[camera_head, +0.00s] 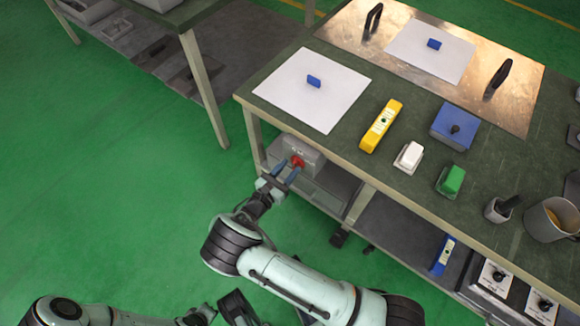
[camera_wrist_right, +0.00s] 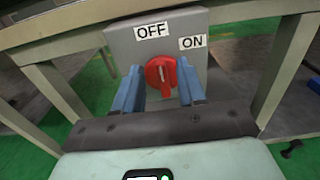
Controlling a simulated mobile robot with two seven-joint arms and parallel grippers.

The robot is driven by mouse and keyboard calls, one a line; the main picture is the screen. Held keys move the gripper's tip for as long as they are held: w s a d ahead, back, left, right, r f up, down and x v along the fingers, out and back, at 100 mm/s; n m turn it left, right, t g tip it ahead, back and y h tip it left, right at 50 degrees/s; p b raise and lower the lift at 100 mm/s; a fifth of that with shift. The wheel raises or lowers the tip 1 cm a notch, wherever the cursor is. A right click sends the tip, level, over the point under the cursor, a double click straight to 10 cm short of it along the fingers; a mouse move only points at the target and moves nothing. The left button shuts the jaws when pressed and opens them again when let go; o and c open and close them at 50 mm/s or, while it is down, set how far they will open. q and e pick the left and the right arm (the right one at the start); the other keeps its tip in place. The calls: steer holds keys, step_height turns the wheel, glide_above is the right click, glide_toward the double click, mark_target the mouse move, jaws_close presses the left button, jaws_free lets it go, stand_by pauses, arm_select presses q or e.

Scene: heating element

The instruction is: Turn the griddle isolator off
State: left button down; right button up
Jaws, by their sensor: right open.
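The griddle isolator is a grey box (camera_head: 312,155) mounted under the near left corner of the bench, with a red rotary knob (camera_head: 297,161). In the right wrist view the box (camera_wrist_right: 122,43) carries an OFF label at upper left and an ON label at upper right. The red knob (camera_wrist_right: 161,73) has a raised grip standing nearly upright. My right gripper (camera_head: 283,171) is open in front of the isolator. Its blue fingers lie left and right of the knob, apparently without closing on it.
The bench (camera_head: 352,154) holds a metal griddle plate (camera_head: 385,54), white sheets, a yellow level (camera_head: 381,126) and several small blocks. Bench legs flank the isolator. A lower shelf (camera_head: 395,227) runs beneath. Green floor at left is clear.

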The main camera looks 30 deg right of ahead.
steer(key=shift+w+d, duration=0.25)
steer(key=shift+d, duration=0.45)
jaws_close()
